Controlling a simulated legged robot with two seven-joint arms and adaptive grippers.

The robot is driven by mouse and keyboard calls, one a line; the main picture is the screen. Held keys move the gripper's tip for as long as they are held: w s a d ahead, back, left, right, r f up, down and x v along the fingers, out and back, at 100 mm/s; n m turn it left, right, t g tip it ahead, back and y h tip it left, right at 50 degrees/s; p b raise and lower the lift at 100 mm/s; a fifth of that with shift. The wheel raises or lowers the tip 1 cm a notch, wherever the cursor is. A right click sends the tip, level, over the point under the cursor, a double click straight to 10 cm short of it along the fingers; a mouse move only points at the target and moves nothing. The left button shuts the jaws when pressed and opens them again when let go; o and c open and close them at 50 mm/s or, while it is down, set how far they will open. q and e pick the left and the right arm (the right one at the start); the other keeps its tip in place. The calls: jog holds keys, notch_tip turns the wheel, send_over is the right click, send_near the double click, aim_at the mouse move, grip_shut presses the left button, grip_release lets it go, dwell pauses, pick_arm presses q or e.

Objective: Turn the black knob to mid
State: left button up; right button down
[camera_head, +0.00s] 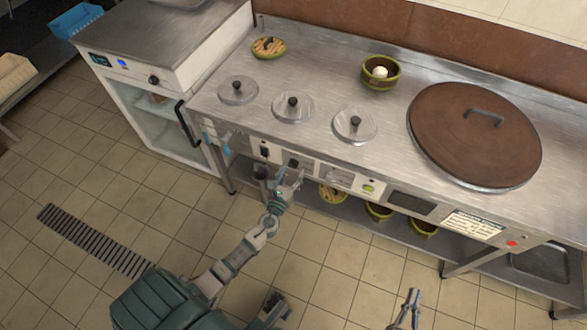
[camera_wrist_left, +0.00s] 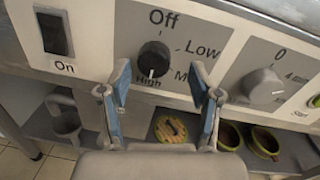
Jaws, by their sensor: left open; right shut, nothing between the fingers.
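The black knob (camera_wrist_left: 153,60) is on the stove's front panel in the left wrist view, and it shows small in the head view (camera_head: 293,162). Its white pointer line points down, close to the High mark. Off is printed above it, Low to its right, and a word starting with M at lower right is partly covered by a finger. My left gripper (camera_wrist_left: 160,70) is open, with its fingers apart on either side of and below the knob. In the head view, the left gripper (camera_head: 288,181) is at the panel. My right gripper (camera_head: 414,295) is shut and empty, low over the floor.
A grey knob (camera_wrist_left: 264,88) is close to the right finger, and a black switch (camera_wrist_left: 53,32) is at left. Steel lids, bowls and a large brown lid (camera_head: 475,130) are on the counter. A shelf with bowls (camera_head: 378,212) lies below the panel.

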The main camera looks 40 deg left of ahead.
pick_arm(q)
jog(key=shift+w+a+f, duration=0.15)
jog(key=shift+w+a, duration=0.4)
jog(key=shift+w, duration=0.2)
jog(key=shift+w+a, duration=0.1)
jog(key=shift+a, duration=0.15)
jog(key=shift+d, duration=0.4)
jog(key=c, duration=1.1)
jog(key=shift+a, duration=0.1)
jog(key=shift+c, duration=0.2)
pick_arm(e)
jog(key=shift+a+r+t, duration=0.3)
jog(key=shift+a, duration=0.05)
jog(key=shift+s, duration=0.1)
